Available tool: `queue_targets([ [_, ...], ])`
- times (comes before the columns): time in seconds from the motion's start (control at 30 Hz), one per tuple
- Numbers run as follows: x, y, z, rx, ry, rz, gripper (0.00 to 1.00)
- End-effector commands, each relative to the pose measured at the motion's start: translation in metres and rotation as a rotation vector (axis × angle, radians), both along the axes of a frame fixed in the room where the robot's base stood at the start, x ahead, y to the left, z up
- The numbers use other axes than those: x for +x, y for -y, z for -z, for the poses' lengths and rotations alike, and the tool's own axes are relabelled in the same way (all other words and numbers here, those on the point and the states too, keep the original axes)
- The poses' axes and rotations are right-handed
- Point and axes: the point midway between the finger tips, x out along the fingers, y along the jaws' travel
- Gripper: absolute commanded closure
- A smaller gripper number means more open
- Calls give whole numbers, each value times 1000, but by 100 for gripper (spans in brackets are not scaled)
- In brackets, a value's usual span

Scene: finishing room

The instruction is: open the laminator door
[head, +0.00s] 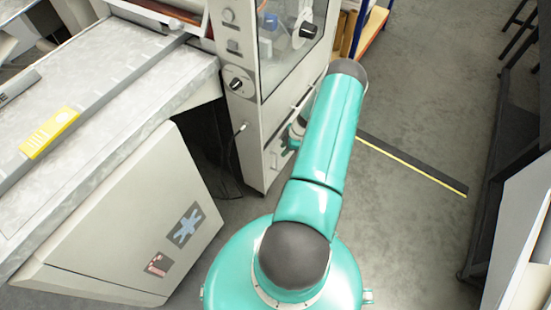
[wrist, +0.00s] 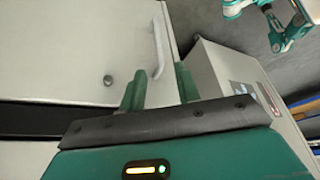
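The laminator door shows in the wrist view as a broad cream panel (wrist: 60,50) and looks closed. A pale curved bar handle (wrist: 158,45) stands near its right edge, with a small dark round lock or knob (wrist: 107,80) to the lower left. My gripper (wrist: 159,72) has its two green fingers apart, with nothing held. The handle's lower end appears in line with the gap between the fingertips; I cannot tell how far ahead it is. In the head view the laminator (head: 247,135) stands beyond my arm, which hides most of the gripper and the handle.
A grey worktable (head: 110,100) with a yellow object (head: 50,132) is at left, above a pale cabinet (head: 130,220). The laminator's upper part has a clear window and black knobs. Floor (head: 420,110) is open at right, with a black and yellow strip (head: 415,163). Dark frames stand far right.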

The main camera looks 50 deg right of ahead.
Motion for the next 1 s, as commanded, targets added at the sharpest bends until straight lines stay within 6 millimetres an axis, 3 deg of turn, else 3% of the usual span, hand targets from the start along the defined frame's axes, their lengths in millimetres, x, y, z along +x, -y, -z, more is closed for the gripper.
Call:
queue_targets([
  [0.1, 6, -7, 24, 2, -2, 0, 68],
  [0.4, 23, -19, 73, 0, -1, 0, 68],
  [0.6, 29, -23, 86, -1, -1, 0, 68],
  [0.87, 30, -22, 87, -1, -2, 1, 68],
  [1.0, 30, -22, 87, 0, -1, 1, 95],
])
